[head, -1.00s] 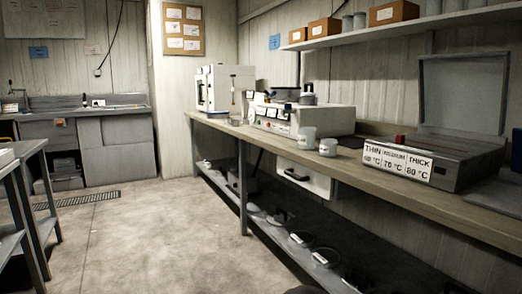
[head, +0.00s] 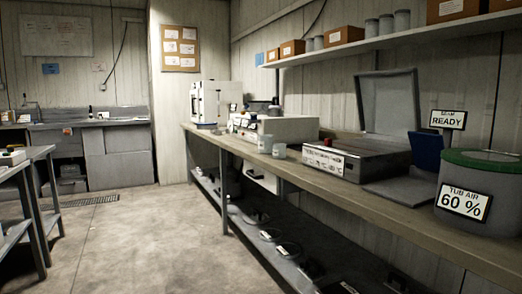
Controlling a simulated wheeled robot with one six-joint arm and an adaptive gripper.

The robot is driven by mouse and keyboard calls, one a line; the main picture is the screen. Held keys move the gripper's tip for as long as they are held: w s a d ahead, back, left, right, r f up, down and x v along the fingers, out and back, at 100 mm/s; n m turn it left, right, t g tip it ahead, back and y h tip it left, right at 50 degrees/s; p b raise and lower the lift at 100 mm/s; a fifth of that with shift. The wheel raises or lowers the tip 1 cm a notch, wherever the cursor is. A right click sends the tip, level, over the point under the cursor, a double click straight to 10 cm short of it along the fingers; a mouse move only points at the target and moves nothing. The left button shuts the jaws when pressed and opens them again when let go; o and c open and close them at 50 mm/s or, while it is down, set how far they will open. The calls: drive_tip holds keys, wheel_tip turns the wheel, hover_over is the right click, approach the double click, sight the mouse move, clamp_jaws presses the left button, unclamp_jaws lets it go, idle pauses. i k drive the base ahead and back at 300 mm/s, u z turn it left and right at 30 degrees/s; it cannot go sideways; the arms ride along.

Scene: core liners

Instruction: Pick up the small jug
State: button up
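No jug is clear enough for me to name for certain. Two small pale grey cup-like vessels, a left one (head: 264,143) and a right one (head: 279,151), stand upright side by side on the long wooden bench (head: 405,216). They are in front of the white bench machine (head: 285,127). At this size I cannot tell whether either has a handle or spout. My gripper is not in view.
A flat grey unit with a raised lid (head: 387,102) stands on the bench. A green-rimmed tub (head: 480,207) labelled "TUB AIR 60 %" is at right. A shelf below the bench (head: 285,236) holds dark items. The concrete floor (head: 145,230) is open between the benches.

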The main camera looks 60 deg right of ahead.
sight(279, 149)
drive_tip(key=z, duration=0.25)
drive_tip(key=i, duration=1.75)
drive_tip(key=z, duration=0.95)
drive_tip(key=i, duration=1.35)
drive_tip(key=z, duration=1.8)
drive_tip(key=i, duration=0.6)
drive_tip(key=z, duration=0.55)
